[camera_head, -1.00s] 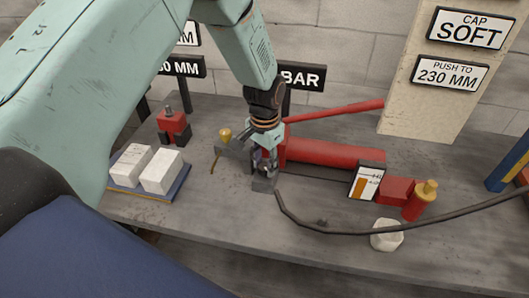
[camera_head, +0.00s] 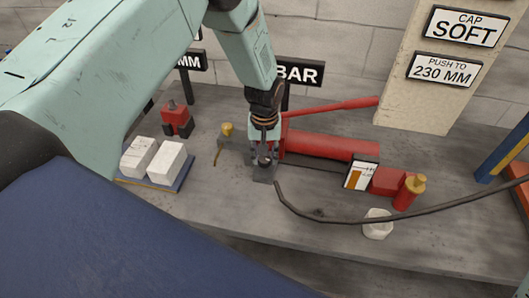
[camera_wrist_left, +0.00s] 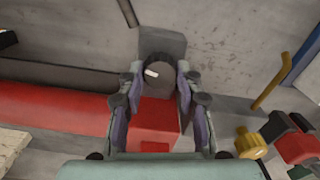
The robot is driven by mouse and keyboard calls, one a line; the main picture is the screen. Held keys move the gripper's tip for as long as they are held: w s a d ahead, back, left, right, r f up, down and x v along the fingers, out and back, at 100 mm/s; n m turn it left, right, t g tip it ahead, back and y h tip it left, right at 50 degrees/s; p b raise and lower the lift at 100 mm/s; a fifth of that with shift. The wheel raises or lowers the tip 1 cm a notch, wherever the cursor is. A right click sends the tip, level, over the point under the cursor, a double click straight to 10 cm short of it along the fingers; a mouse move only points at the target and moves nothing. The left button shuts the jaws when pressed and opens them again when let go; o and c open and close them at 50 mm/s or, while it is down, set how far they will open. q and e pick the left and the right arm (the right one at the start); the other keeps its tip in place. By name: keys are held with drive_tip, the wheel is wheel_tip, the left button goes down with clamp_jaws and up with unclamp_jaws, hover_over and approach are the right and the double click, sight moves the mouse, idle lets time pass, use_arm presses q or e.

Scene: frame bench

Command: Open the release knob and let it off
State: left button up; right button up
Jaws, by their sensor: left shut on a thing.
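The release knob (camera_wrist_left: 158,82) is a dark grey round knob with a small white mark, at the end of the red hand pump (camera_wrist_left: 60,108). My left gripper (camera_wrist_left: 160,78) is shut on the knob, one finger on each side of it. In the head view the left gripper (camera_head: 265,160) reaches down to the left end of the red pump (camera_head: 330,147), and its fingers mostly hide the knob. The pump's red lever (camera_head: 335,108) slopes up to the right. A gauge card (camera_head: 361,174) with an orange bar stands at the pump's right end. My right gripper is not in view.
A black hose (camera_head: 345,220) curves across the bench front, near a white nut-like piece (camera_head: 377,225). White blocks (camera_head: 165,162) sit on a blue tray to the left. A red and black part (camera_head: 177,120) stands behind them. Signs stand at the back.

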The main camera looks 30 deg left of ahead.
sight(264, 158)
use_arm(q)
drive_tip(key=shift+s+f, duration=0.15)
drive_tip(key=shift+s, duration=0.05)
idle(0.4)
drive_tip(key=o, duration=0.8)
drive_tip(key=shift+c, duration=0.2)
drive_tip(key=o, duration=0.4)
drive_tip(key=shift+w, duration=0.2)
wheel_tip(264, 158, up, 12)
drive_tip(key=shift+s, duration=0.1)
